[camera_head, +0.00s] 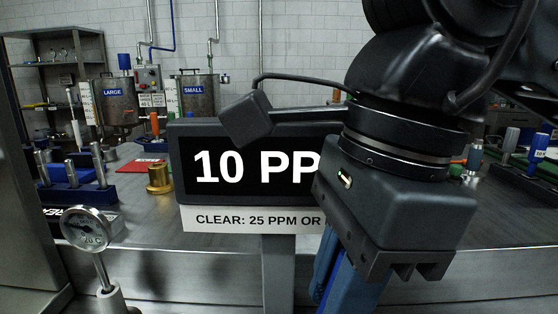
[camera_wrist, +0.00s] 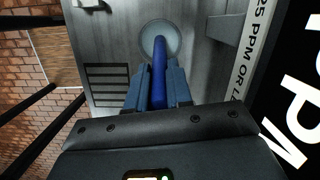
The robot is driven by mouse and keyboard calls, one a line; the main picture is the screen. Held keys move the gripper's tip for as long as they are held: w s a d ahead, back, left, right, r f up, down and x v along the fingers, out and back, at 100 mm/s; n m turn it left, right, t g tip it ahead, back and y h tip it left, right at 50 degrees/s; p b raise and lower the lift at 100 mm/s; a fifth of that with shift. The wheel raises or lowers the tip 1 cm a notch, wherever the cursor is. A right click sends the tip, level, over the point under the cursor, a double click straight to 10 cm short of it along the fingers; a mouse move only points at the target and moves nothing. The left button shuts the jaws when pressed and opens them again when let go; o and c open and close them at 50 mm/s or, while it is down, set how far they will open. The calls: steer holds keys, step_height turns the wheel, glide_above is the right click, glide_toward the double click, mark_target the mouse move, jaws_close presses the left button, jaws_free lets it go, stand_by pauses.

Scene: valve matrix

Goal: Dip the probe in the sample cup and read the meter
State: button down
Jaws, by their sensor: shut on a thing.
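The meter (camera_head: 248,165) is a dark box on a post in the head view. It reads "10 PP", with the rest hidden behind my gripper; part of "PPM" shows in the wrist view (camera_wrist: 293,122). A label under it says "CLEAR: 25 PPM OR", then is covered. My gripper (camera_wrist: 158,88) points down with blue fingers shut on the blue probe (camera_wrist: 158,72). The probe's far end overlaps the round, pale sample cup (camera_wrist: 160,32) in the wrist view. I cannot tell how deep the tip is. The head view does not show the cup.
A dial gauge (camera_head: 88,228) stands at front left. A brass fitting (camera_head: 159,179) and a dark blue rack (camera_head: 78,188) are on the metal bench. Tanks labelled LARGE (camera_head: 117,102) and SMALL (camera_head: 196,100) stand behind. A dark slotted grate (camera_wrist: 107,85) lies left of the fingers.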

steer(key=shift+r+p, duration=1.7)
steer(key=shift+r, duration=2.7)
steer(key=shift+r+p, duration=0.4)
steer(key=shift+r, duration=1.1)
steer(key=shift+a, duration=0.1)
